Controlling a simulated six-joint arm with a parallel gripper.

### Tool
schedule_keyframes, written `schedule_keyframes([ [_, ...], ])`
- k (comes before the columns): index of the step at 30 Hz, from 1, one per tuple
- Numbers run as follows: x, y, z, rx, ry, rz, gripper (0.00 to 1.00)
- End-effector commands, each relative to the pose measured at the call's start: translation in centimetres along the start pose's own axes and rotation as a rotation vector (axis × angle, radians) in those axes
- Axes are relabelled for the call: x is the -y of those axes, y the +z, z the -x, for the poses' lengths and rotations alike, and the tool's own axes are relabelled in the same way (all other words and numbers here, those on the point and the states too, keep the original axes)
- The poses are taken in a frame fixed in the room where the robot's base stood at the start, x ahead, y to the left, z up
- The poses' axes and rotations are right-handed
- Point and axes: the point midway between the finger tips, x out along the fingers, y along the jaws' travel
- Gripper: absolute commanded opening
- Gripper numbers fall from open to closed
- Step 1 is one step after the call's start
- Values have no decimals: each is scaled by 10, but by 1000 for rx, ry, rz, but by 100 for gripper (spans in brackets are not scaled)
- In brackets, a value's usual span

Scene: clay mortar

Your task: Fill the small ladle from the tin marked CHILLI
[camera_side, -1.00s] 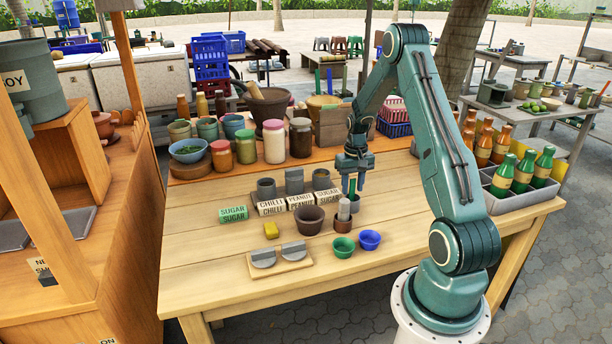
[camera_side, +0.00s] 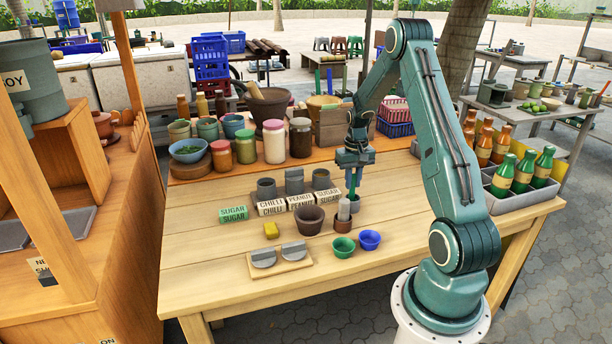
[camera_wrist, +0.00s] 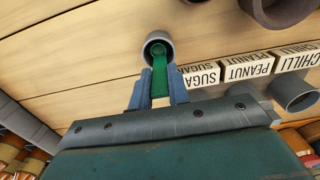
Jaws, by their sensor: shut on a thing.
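My gripper (camera_side: 352,168) is shut on a green handle, which I take for the small ladle (camera_side: 351,186). In the wrist view the green ladle (camera_wrist: 159,75) runs between the blue fingers (camera_wrist: 159,92) into a grey cup (camera_wrist: 149,41). Its lower end is in the cup's mouth; how deep is hard to tell. The grey cup (camera_side: 355,204) stands on the table. The CHILLI tin (camera_side: 266,185) is a grey tin behind the CHILLI label (camera_side: 271,207), left of my gripper. Its contents cannot be made out.
Grey tins stand behind the PEANUT (camera_side: 300,201) and SUGAR (camera_side: 328,196) labels. A brown bowl (camera_side: 309,222), a green bowl (camera_side: 343,249) and a blue bowl (camera_side: 369,241) stand in front. Jars line the back.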

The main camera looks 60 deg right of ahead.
Motion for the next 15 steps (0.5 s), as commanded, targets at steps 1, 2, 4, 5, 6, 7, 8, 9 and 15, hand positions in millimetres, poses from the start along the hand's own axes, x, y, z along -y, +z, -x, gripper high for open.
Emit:
schedule_keyframes([
  [1,0,0,3,-2,0,0,0],
  [2,0,0,5,-2,0,0,0],
  [4,0,0,8,-1,0,0,0],
  [5,0,0,9,-1,0,0,0],
  [6,0,0,11,-1,0,0,0],
  [7,0,0,13,-1,0,0,0],
  [8,0,0,14,-2,0,0,0],
  [9,0,0,16,-2,0,0,0],
  [15,0,0,26,-1,0,0,0],
])
